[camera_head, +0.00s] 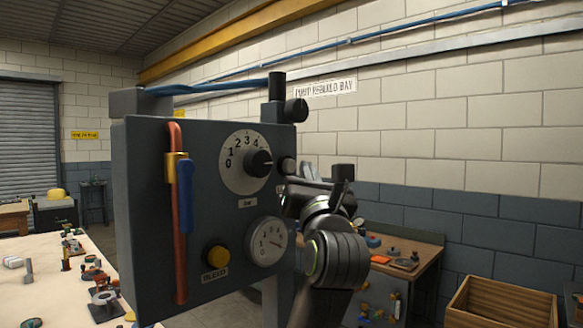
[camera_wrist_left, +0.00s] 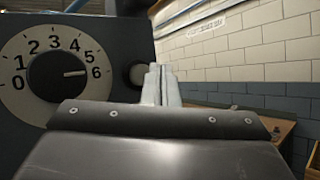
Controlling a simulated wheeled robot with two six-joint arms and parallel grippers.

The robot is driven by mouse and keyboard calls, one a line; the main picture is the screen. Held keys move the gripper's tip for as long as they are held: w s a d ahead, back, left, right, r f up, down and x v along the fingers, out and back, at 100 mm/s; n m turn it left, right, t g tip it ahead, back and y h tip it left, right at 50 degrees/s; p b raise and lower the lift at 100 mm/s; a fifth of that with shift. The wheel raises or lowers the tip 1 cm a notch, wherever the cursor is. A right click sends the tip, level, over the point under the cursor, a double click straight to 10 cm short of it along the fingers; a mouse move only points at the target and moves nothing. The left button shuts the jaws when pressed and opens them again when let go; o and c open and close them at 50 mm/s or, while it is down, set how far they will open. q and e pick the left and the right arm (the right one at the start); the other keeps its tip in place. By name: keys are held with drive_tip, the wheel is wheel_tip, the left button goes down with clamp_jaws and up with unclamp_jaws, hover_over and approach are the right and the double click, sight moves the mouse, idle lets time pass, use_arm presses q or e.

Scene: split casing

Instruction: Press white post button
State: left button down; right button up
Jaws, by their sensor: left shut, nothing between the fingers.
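A dark grey panel (camera_head: 140,200) stands upright in front of me. A small, rounded grey piece (camera_head: 287,166) shows at its right edge; it also shows in the left wrist view (camera_wrist_left: 138,75), just left of my fingers. I cannot tell whether it is the white post button, and no clearly white button shows. My left gripper (camera_head: 296,173) is shut and empty at the panel's right edge, close to that piece. Its pale fingers show together in the left wrist view (camera_wrist_left: 161,84). I cannot tell whether they touch anything. My right gripper is not in view.
A cluttered bench (camera_head: 45,285) lies left; a wooden crate (camera_head: 500,303) stands right.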

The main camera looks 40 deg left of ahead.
use_arm(q)
drive_tip(key=shift+s+d, duration=0.2)
drive_tip(key=shift+d, duration=2.7)
drive_tip(key=shift+a, duration=0.1)
